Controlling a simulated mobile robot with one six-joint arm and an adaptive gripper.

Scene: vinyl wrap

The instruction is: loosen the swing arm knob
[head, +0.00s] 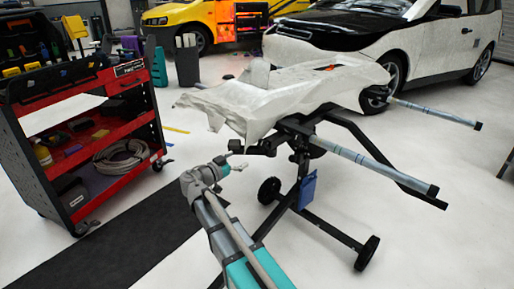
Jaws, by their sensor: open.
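A wheeled black work stand (300,180) stands in the middle, with a part under crumpled white wrap (290,95) on top. Small black fittings (262,148) sit at the stand's left side below the wrap; which of them is the swing arm knob is too small to tell. My arm reaches up from the bottom of the picture. My gripper (237,168) is at its far end, small, open and apparently empty, just below and left of those fittings. Whether it touches any of them cannot be told.
Two long grey bars with black ends (375,165) stick out to the right from the stand. A red and black tool cart (95,130) stands at the left. A white and black car (380,40) is behind. The floor at lower right is clear.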

